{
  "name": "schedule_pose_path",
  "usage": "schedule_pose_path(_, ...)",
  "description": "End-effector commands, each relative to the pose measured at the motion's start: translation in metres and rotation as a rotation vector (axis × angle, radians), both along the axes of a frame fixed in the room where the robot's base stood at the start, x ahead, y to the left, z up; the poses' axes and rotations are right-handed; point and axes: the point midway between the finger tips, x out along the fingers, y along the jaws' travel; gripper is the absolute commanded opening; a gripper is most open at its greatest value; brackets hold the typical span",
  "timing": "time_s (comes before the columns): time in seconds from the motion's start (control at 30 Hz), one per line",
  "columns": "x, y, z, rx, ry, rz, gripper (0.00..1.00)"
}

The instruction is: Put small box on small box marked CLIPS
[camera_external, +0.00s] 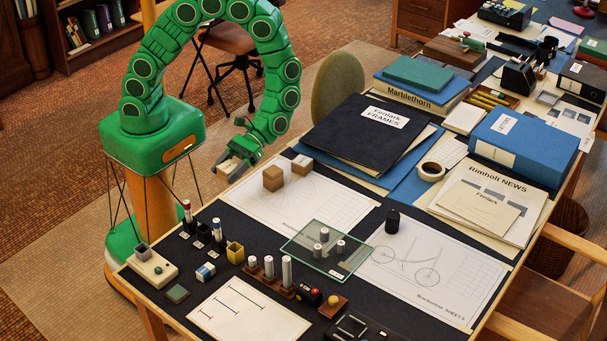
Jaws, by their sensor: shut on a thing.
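My gripper (229,172) hangs at the end of my green arm near the far left edge of the drafting table. It is shut on a small tan box (233,163), partly covered by the jaws. Two more small brown boxes stand close together on a drawing sheet to the right of my gripper. The nearer box (273,179) is plain on the faces I see. The farther box (302,165) has a pale patch that may be a label. No CLIPS lettering is legible on either box.
A black folder (345,133) lies behind the boxes. A glass plate (305,262) with several small cylinders lies in front of them. Small blocks and posts crowd the table's near left. Bare drawing sheet (330,195) lies right of the boxes.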

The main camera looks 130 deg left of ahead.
Motion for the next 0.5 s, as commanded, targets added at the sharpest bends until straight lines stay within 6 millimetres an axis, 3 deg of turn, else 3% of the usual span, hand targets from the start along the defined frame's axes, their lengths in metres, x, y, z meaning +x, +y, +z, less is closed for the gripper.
schedule_pose_path(0.17, 0.010, 0.020, 0.002, 0.002, -0.006, 0.063, 0.28)
schedule_pose_path(0.5, 0.038, 0.098, 0.006, 0.007, -0.016, 0.299, 0.28)
